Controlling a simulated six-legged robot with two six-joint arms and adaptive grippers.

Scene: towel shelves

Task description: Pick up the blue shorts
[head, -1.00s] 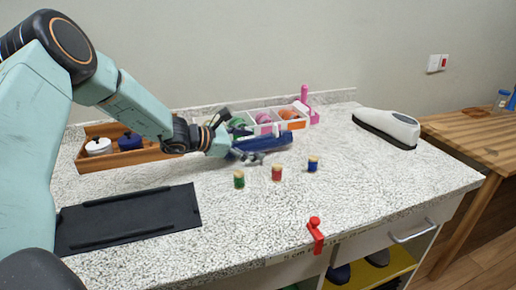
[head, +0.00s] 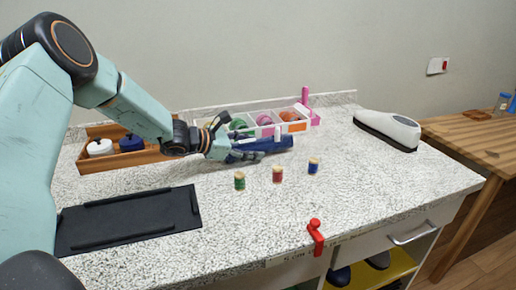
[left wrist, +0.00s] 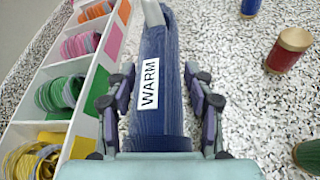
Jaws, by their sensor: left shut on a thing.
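A long dark blue bundle (head: 268,143) lies on the speckled table along the front of a compartment box. In the left wrist view the bundle (left wrist: 165,50) looks ribbed or folded, with a white label reading WARM; no clear shorts shape shows. My left gripper (head: 240,155) is at the bundle's left end. In the left wrist view my left gripper (left wrist: 160,108) has a finger pair on each side of the bundle and is shut on it. The palm hides the near end. My right gripper is not in view.
The white compartment box (head: 307,115) holds coloured rolls right beside the bundle. Green (head: 240,181), red (head: 277,175) and blue (head: 313,166) spools stand in front. A wooden tray (head: 160,154), black tray (head: 130,220), red clamp (head: 316,238) and white device (head: 390,128) are around. The front right tabletop is clear.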

